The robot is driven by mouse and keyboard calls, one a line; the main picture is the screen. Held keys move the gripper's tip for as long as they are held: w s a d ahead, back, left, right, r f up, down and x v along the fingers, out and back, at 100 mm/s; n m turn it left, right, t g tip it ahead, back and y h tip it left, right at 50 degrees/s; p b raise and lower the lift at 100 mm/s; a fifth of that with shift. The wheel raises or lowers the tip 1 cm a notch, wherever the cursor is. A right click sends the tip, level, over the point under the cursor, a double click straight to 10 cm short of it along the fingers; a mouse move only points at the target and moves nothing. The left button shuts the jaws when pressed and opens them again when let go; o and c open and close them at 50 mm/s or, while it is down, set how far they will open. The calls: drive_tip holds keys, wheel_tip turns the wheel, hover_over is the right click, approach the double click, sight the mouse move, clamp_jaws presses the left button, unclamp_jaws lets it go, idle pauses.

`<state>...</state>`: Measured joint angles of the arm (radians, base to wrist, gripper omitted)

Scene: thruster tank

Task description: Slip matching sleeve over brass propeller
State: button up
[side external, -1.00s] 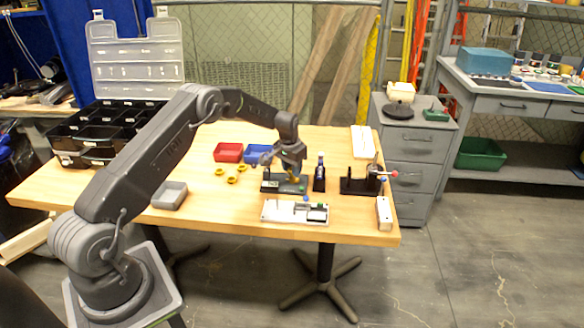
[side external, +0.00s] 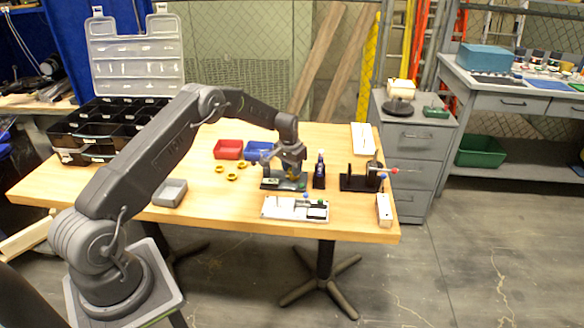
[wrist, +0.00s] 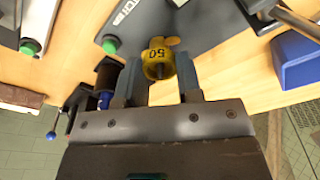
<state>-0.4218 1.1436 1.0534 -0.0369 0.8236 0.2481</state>
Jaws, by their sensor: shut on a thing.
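My gripper (wrist: 158,80) is shut on a yellow sleeve (wrist: 157,65) marked "50", with one finger on each side of it. Just beyond the sleeve in the wrist view is a small brass-yellow lobed part (wrist: 173,41), which may be the propeller; I cannot tell whether the sleeve is around it or only in front of it. In the side external view my gripper (side external: 292,163) is low over a dark fixture plate (side external: 284,182), and the held sleeve is mostly hidden. Several loose yellow rings (side external: 231,177) lie on the table to the left.
A red bin (side external: 228,149) and a blue bin (side external: 259,151) stand behind the rings. A black upright stand (side external: 319,172) and a black fixture with a rod (side external: 356,182) are to the right.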

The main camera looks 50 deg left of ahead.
drive_tip(key=shift+f, duration=0.35)
drive_tip(key=o, duration=1)
drive_tip(key=r, duration=0.6)
drive_tip(key=s+r, duration=0.1)
drive_tip(key=r, duration=1)
drive_tip(key=shift+s+d+r, duration=0.15)
drive_tip(key=shift+s+r, duration=0.2)
drive_tip(key=shift+r, duration=0.05)
